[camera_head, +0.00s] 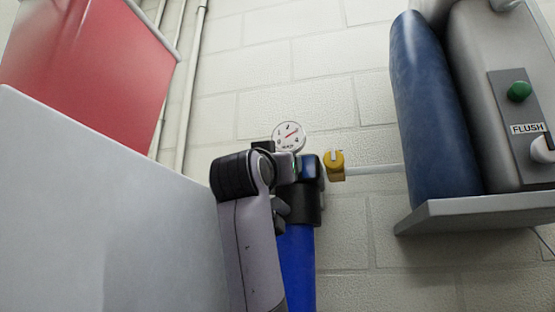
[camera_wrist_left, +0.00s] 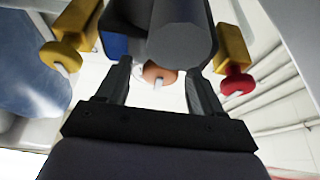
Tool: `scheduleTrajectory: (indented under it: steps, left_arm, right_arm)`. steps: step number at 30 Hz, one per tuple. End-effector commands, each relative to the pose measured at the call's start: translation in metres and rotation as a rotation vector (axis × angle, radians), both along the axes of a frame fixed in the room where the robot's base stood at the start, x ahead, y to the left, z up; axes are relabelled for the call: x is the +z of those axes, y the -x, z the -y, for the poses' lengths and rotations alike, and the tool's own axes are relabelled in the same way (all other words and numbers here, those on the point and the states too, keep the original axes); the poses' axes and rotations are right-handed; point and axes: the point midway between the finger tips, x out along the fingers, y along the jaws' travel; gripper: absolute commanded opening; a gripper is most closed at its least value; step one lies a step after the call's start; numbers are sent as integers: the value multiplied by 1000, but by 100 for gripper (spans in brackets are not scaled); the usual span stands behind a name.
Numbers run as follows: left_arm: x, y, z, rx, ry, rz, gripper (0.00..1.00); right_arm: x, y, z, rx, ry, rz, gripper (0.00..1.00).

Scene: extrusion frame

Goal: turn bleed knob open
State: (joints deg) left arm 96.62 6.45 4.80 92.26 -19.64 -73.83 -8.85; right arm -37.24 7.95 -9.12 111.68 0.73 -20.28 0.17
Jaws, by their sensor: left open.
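An orange knob (camera_wrist_left: 158,74) with a white pointer shows in the left wrist view; a dark grey cylinder (camera_wrist_left: 180,35) hides its upper part. I cannot read any label naming it as the bleed knob. My left gripper (camera_wrist_left: 158,68) is open, with one finger on each side of the orange knob; contact cannot be told. In the head view my left arm's wrist covers that spot. A yellow valve part (camera_head: 335,165) sits right of it, and a yellow knob (camera_wrist_left: 62,56) and a red knob (camera_wrist_left: 236,83) flank the fingers in the wrist view. My right gripper is not in view.
A round gauge (camera_head: 289,136) is just above my wrist. A blue cylinder (camera_head: 298,268) hangs below it. A grey panel (camera_head: 100,220) fills the lower left.

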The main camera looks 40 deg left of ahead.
Motion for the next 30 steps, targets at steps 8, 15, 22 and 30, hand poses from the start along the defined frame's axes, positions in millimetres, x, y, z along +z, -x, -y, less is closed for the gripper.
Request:
scheduleTrajectory:
  steps: [8,15,22,30]
  left_arm:
    - [0,-1,-1,0,0,1,60]
    - [0,-1,-1,0,0,1,12]
    - [0,-1,0,-1,22,13,12]
    - [0,-1,1,-3,147,82,12]
  right_arm:
    - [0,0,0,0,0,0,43]
    - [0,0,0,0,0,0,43]
    - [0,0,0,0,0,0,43]
    - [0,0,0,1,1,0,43]
